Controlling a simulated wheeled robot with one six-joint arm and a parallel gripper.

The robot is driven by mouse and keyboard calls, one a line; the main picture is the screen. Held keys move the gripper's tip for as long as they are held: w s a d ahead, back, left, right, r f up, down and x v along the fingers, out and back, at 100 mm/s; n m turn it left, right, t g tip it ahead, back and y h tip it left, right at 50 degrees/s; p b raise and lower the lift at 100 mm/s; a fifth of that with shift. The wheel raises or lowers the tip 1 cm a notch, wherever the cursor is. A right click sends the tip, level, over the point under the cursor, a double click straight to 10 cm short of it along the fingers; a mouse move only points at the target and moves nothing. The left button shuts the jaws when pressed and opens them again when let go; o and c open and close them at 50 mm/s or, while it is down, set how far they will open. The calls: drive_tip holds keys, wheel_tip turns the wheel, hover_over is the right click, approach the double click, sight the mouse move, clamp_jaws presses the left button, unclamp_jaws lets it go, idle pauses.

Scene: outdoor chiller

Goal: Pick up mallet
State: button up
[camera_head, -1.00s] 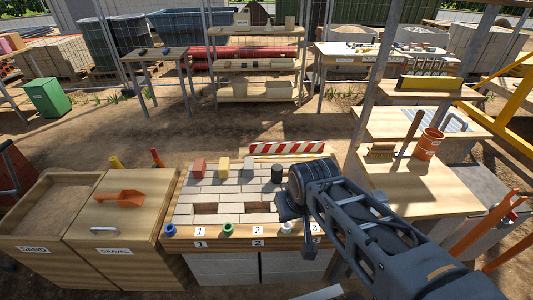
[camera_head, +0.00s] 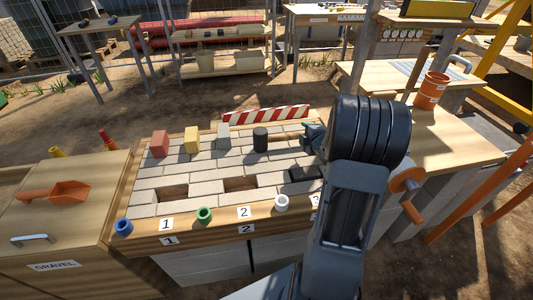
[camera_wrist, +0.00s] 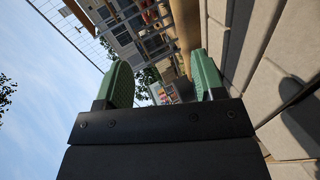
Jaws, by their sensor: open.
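My gripper (camera_head: 312,134) is just right of this cylinder, low over the far right part of the bench, and partly hidden by my arm. In the wrist view its two green fingers (camera_wrist: 163,78) are apart with nothing between them. A shadow lies on the paving at the right of that view.
Red (camera_head: 160,144), yellow (camera_head: 191,140) and grey (camera_head: 223,135) blocks stand on the bench. A striped barrier (camera_head: 266,114) runs behind. An orange bucket (camera_head: 431,90) stands on the right table.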

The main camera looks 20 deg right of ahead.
sight(290, 136)
drive_tip(key=shift+n+t+y, duration=0.5)
drive_tip(key=shift+n, duration=0.3)
drive_tip(key=f, duration=0.1)
drive_tip(key=d+f+b, duration=0.1)
drive_tip(key=f, duration=0.2)
drive_tip(key=shift+s+d, duration=0.2)
drive_tip(key=shift+d, duration=0.05)
drive_tip(key=shift+w+d+f, duration=0.1)
drive_tip(key=shift+w+f, duration=0.1)
drive_tip(key=shift+f, duration=0.1)
drive_tip(key=shift+n, duration=0.3)
drive_tip(key=shift+b+x, duration=0.7)
drive_tip(key=shift+x, duration=2.7)
clamp_jaws()
drive_tip(key=shift+w+r, duration=0.1)
